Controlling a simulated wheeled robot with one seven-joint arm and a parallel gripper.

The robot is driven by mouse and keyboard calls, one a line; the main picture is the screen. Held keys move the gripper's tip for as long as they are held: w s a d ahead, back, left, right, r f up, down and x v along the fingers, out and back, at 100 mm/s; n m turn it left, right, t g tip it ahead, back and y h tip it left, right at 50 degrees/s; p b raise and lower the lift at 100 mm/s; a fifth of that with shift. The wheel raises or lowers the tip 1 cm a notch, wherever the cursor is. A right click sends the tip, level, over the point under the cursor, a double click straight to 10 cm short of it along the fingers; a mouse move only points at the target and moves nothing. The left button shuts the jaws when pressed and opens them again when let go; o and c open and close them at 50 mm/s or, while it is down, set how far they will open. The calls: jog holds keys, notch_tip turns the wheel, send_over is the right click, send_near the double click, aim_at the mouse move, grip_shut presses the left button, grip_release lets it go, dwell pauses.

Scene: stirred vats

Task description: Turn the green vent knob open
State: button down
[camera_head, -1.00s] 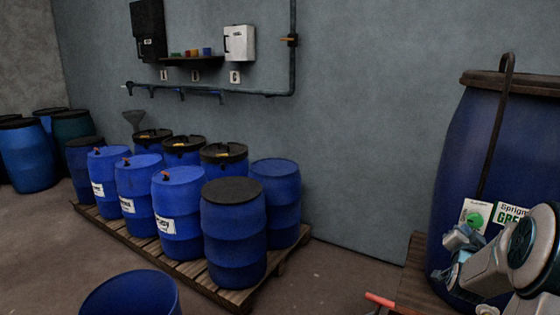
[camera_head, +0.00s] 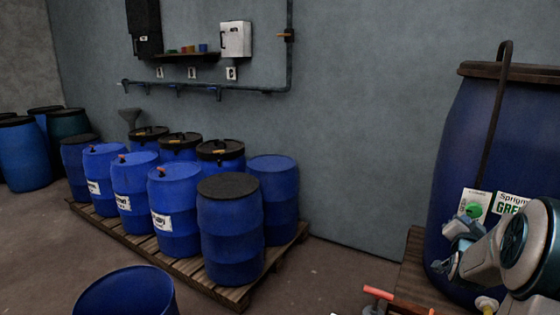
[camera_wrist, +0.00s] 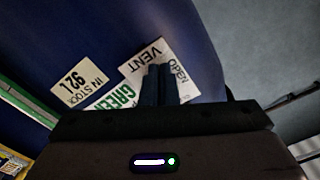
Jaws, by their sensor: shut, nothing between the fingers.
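The green vent knob (camera_head: 473,210) sits on a white label on the side of the large blue vat (camera_head: 450,160), in the head view. My gripper (camera_wrist: 160,75) is shut and empty, its two dark fingers together in front of the label marked VENT and OPEN (camera_wrist: 142,62) in the wrist view. The fingers cover the middle of that label, and I cannot make out the knob there. In the head view my gripper is just below and left of the knob. I cannot tell whether they touch.
The vat stands on a wooden pallet (camera_head: 408,285), with a red-handled part (camera_head: 378,293) in front. A second white label (camera_head: 510,203) is right of the knob. Several blue barrels stand on another pallet (camera_head: 225,293) to the left. An open blue drum (camera_head: 125,292) is at the front.

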jog(key=shift+b, duration=0.8)
jog(key=shift+f, duration=0.1)
jog(key=b+v, duration=0.2)
jog(key=v, duration=0.4)
jog(key=shift+f+b, duration=0.15)
jog(key=shift+b, duration=0.15)
jog(key=shift+a, duration=0.1)
